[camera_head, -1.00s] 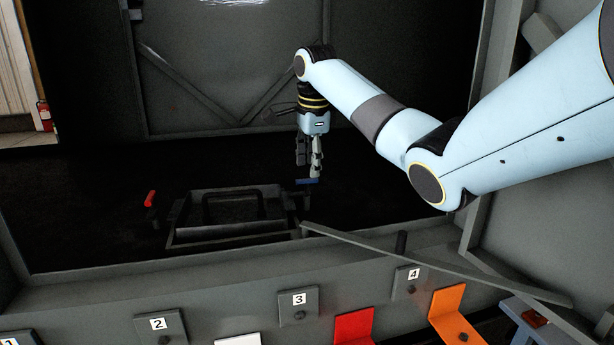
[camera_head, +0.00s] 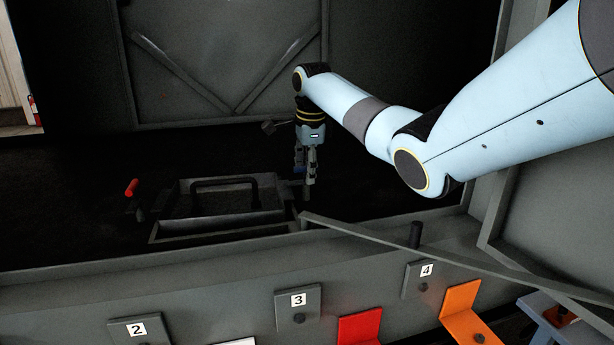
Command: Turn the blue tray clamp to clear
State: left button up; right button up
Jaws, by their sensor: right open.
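The tray (camera_head: 219,227) is a dark grey box with a black handle (camera_head: 223,181), in the head view at centre left. The blue clamp (camera_head: 298,171) is at the tray's right side, mostly hidden behind my right gripper; only a small blue patch shows. My right gripper (camera_head: 305,186) points straight down with its fingers at the blue clamp. It is open, and I cannot tell whether a finger touches the clamp. A red clamp (camera_head: 131,188) stands at the tray's left side. My left gripper is not in view.
A grey wall with plates numbered 2 (camera_head: 141,331), 3 (camera_head: 298,309) and 4 (camera_head: 420,281) runs along the front. Red (camera_head: 360,327) and orange (camera_head: 462,314) brackets stand near them. A long grey bar (camera_head: 420,258) slants down rightward from the tray's right side.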

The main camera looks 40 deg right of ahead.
jog(key=shift+f, duration=0.15)
jog(key=shift+c, duration=0.2)
grip_shut()
